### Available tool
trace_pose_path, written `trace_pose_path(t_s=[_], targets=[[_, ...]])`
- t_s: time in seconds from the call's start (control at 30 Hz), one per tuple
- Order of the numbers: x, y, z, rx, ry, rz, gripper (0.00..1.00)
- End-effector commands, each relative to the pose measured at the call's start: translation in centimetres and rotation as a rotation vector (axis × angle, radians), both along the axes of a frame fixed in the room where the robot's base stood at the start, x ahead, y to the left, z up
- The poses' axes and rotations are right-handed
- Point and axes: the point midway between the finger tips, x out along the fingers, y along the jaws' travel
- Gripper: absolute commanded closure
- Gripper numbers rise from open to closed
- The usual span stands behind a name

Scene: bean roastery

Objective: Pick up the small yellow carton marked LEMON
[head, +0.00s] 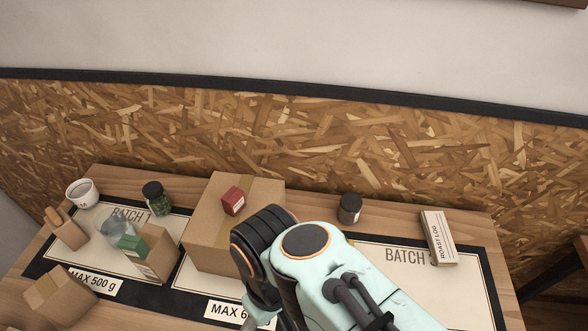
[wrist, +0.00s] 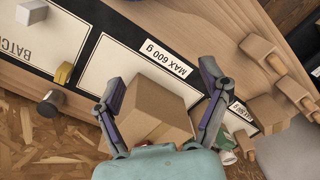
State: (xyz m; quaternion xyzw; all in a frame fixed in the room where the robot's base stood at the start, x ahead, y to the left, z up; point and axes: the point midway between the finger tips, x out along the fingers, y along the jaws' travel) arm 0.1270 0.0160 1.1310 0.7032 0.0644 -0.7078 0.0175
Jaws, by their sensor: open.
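A small yellow block (wrist: 63,74) stands in the upper left of the wrist view, close to a dark jar. It is the only yellow carton-like thing I see, and no lettering on it can be read. The fingertips are hidden in the head view.
The large box (head: 215,240) carries a small red carton (head: 232,201). The dark jar (head: 349,208) stands at the back and the ROAST LOG box (head: 438,238) at right.

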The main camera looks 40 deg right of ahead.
Motion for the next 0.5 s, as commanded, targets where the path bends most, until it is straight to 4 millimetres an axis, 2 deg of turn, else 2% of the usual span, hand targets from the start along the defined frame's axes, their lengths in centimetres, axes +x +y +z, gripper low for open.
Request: trace_pose_path(t_s=[0.13, 0.23, 0.37, 0.47, 0.5], targets=[[0.6, 0.0, 0.0, 0.001, -0.041, 0.16, 0.24], [2.6, -0.1, 0.7, -0.022, -0.149, 0.383, 0.24], [7.1, -0.8, 1.9, -0.118, -0.284, 0.724, 0.24], [11.3, -3.1, 1.8, -0.215, -0.308, 0.926, 0.24], [13.1, -4.8, 1.3, -0.255, -0.297, 0.992, 0.24]])
